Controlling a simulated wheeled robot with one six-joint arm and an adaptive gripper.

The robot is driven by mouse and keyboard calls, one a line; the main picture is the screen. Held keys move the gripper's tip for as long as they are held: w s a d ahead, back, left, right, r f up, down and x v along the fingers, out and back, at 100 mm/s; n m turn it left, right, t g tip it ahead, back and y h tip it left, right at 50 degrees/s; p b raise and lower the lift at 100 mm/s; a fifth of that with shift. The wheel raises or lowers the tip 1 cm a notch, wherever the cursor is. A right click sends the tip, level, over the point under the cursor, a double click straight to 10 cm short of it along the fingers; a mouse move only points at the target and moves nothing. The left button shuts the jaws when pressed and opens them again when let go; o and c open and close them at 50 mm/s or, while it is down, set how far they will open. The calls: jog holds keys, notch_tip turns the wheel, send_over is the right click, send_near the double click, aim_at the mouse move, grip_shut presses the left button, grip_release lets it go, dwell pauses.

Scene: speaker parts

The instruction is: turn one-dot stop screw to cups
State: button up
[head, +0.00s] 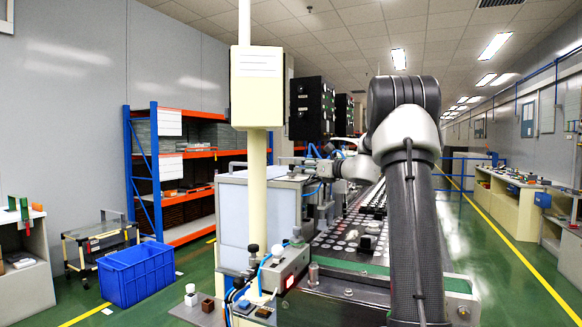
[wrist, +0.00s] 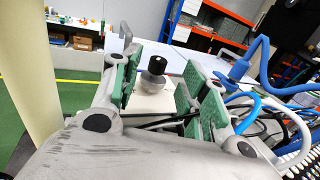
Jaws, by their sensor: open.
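A knob-like screw with a black cylindrical top and a grey rounded base (wrist: 152,82) stands upright on a pale plate (wrist: 150,104) in the wrist view.
A cream post (head: 258,190) rises beside the grey box. Blue hoses (wrist: 243,95) loop close to my gripper's right finger. A dark perforated bench (head: 340,243) bears several pale discs. A blue crate (head: 137,275) stands on the green floor at left.

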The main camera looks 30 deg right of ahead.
aim_at(292, 165)
jog(key=x, duration=0.6)
jog(key=shift+w+a, duration=0.15)
jog(key=shift+w, duration=0.2)
grip_shut()
